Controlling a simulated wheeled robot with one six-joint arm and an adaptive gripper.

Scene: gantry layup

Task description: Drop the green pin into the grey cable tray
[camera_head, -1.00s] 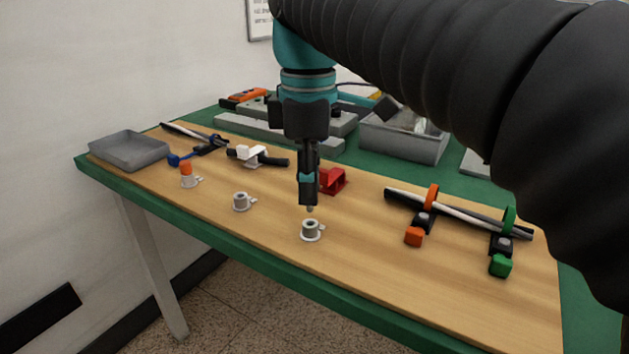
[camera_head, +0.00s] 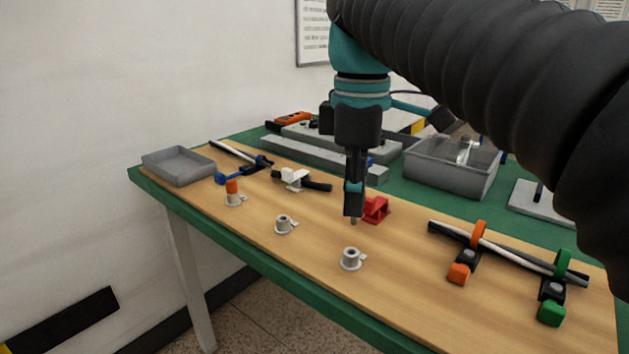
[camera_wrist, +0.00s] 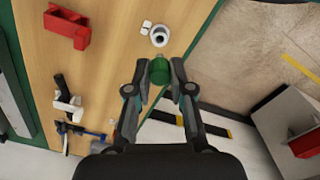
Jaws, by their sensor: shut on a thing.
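My gripper (camera_wrist: 159,88) is shut on the green pin (camera_wrist: 158,70), which shows between its fingertips in the wrist view. In the head view my gripper (camera_head: 354,208) points down, with a small grey tip below it, above an empty white-grey socket (camera_head: 350,260). The pin's green part is mostly hidden by the fingers there. A shallow grey tray (camera_head: 149,167) sits at the far left end of the table, apart from the gripper. A deeper grey bin (camera_head: 449,184) stands at the back right; I cannot tell by looks which is the cable tray.
Another empty socket (camera_head: 285,225) and one with an orange pin (camera_head: 232,187) stand along the front edge. A red bracket (camera_head: 376,210) is close behind the gripper. A white clamp (camera_head: 293,178) and blue-handled tool (camera_head: 230,177) lie towards the shallow tray. Cable clips lie at right.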

